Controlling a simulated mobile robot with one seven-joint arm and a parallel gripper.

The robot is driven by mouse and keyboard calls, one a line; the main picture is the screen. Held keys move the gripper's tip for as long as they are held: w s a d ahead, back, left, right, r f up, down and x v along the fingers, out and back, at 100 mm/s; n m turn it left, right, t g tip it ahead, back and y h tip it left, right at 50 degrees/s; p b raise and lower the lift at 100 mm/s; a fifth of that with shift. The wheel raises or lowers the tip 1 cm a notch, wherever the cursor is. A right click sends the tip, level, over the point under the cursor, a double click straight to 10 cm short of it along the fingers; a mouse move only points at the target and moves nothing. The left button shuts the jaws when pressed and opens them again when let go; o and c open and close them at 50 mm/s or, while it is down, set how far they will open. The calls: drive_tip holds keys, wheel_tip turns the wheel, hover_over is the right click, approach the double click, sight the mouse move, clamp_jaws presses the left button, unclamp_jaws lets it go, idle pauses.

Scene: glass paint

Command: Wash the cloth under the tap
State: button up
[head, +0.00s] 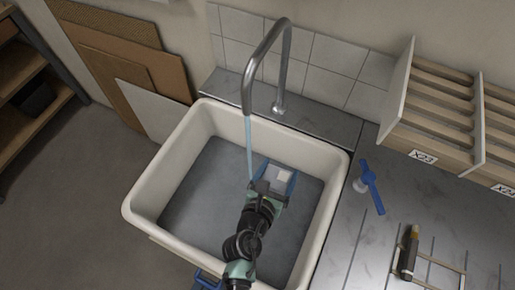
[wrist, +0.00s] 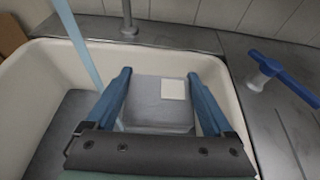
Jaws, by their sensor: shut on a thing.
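My gripper (head: 279,168) is low over the sink basin, with its blue fingers pointing toward the tap. It is shut on a flat grey piece with a white square patch, which looks like the cloth (head: 283,178). In the wrist view the cloth (wrist: 148,98) spans the space between the two fingers (wrist: 158,76). The curved metal tap (head: 266,58) is running. Its thin blue water stream (head: 249,148) falls just left of my gripper.
The cream sink (head: 140,196) has high walls around my gripper. A blue T-shaped handle (head: 371,186) stands on the right counter. A wooden rack (head: 428,115) and a dark tool (head: 409,252) are farther right. Boards (head: 108,52) lean at the left wall.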

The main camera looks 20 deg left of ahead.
sight(285, 185)
drive_tip(key=s+d+r+p, duration=0.2)
drive_tip(key=shift+r+p, duration=0.35)
drive_tip(key=shift+s+d+r, duration=0.15)
drive_tip(key=shift+s+d, duration=0.15)
drive_tip(key=shift+d, duration=0.05)
idle(0.5)
